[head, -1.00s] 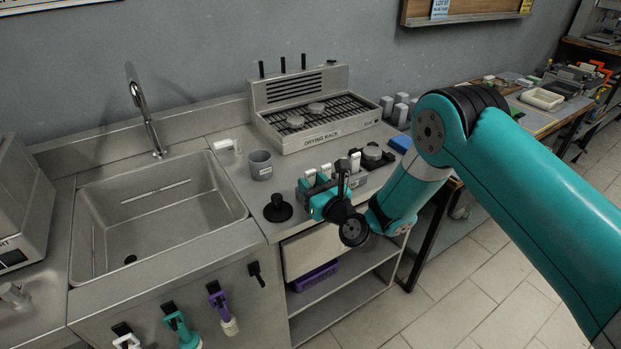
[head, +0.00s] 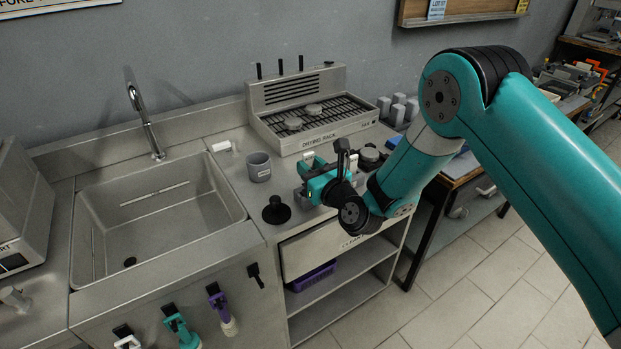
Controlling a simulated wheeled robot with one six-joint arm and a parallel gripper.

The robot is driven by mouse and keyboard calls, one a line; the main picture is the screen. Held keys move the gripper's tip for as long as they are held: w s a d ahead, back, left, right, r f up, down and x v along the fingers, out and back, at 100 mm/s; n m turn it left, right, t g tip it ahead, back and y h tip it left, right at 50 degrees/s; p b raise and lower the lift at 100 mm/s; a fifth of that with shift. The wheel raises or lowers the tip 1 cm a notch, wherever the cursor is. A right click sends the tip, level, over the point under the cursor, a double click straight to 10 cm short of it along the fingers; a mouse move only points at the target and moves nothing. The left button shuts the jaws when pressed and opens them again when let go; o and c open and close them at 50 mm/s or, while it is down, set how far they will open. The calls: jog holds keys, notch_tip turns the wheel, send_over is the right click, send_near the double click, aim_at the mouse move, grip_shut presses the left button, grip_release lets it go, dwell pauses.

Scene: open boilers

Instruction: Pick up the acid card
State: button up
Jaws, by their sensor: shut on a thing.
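My gripper (head: 345,161) is over the counter right of the sink, above a small grey card holder (head: 301,194). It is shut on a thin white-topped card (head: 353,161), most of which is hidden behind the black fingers. I take this for the acid card, but no label on it can be read. Another white top (head: 308,157) shows just left of the gripper. My gripper and wrist cover most of the holder, so I cannot tell whether the held card is clear of it.
A black round-based knob (head: 277,210) and a grey cup (head: 259,167) stand left of the gripper. The drying rack (head: 318,134) is behind, with dark round weights (head: 370,155) to the right. The sink (head: 157,215) is at left and empty except for a thin rod.

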notch_tip(320, 180, up, 14)
jog(key=b, duration=0.6)
jog(key=shift+a+f, duration=0.2)
jog(key=shift+f, duration=0.05)
jog(key=shift+r+b, duration=0.1)
jog(key=shift+b, duration=0.55)
notch_tip(320, 180, down, 19)
jog(key=b, duration=0.6)
jog(key=shift+d+b, duration=0.1)
jog(key=shift+b, duration=0.2)
